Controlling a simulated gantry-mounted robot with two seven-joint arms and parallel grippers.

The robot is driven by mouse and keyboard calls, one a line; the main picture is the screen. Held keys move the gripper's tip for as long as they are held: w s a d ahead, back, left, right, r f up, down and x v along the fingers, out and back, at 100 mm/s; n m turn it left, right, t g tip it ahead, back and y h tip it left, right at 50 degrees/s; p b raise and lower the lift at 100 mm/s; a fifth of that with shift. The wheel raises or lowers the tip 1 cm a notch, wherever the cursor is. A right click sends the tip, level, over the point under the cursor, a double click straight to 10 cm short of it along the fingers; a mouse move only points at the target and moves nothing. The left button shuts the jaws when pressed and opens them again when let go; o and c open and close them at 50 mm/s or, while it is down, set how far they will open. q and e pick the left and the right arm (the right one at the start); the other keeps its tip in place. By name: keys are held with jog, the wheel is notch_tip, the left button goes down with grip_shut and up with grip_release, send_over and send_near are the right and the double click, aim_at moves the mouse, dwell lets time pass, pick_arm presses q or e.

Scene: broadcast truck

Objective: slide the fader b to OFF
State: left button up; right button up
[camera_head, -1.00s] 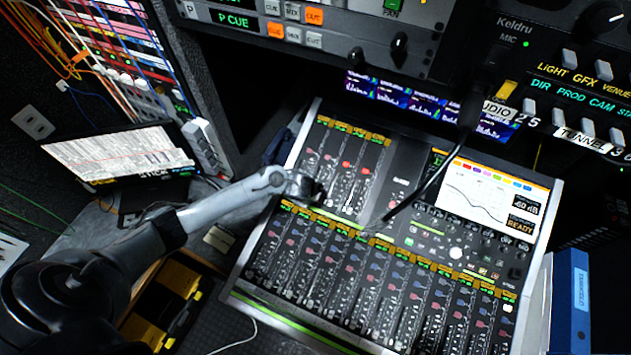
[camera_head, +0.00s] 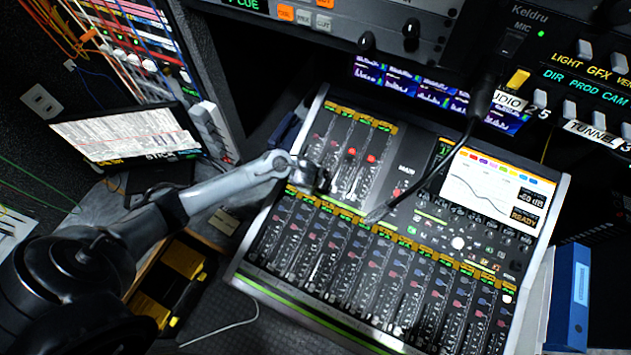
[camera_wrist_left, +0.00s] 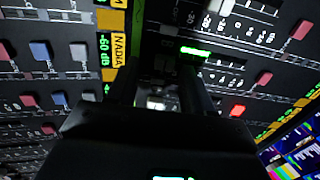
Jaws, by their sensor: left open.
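The mixing console (camera_head: 240,262) is a dark sloped panel with an upper bank of faders (camera_head: 352,155), a longer lower bank (camera_head: 375,270) and yellow label strips. The upper bank shows red caps; the lower one shows red and blue caps. My left gripper (camera_head: 312,178) is over the left part of the console, between the two banks. Contact cannot be judged.
A black gooseneck cable (camera_head: 445,165) arches over the console's middle. Rack units (camera_head: 340,25) overhang the back, and a panel with switches (camera_head: 575,85) stands at right. A laptop-like screen (camera_head: 130,135) is left; a blue binder (camera_head: 580,290) stands at right.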

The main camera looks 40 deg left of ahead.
pick_arm(q)
jog(key=p+v, duration=0.2)
jog(key=v, duration=0.7)
jog(key=shift+r+p, duration=0.35)
jog(key=shift+p, duration=0.05)
jog(key=shift+s, duration=0.1)
jog(key=s+d+f+g+h+p, duration=0.2)
jog(key=s+d+f+p, duration=0.2)
jog(key=s+d, duration=0.5)
jog(key=s+d+r+n+p, duration=0.3)
jog(key=s+d+r, duration=0.25)
jog(key=s, duration=0.25)
jog(key=s+a+r+n+p, duration=0.1)
jog(key=r+n, duration=0.4)
jog(key=r, duration=0.3)
jog(key=s+a+r+n+t+p, duration=0.1)
jog(key=r+n, duration=0.3)
jog(key=r, duration=0.5)
jog(key=shift+s+a+n+y, duration=0.3)
jog(key=shift+s+a+n, duration=0.1)
jog(key=shift+s+a, duration=0.4)
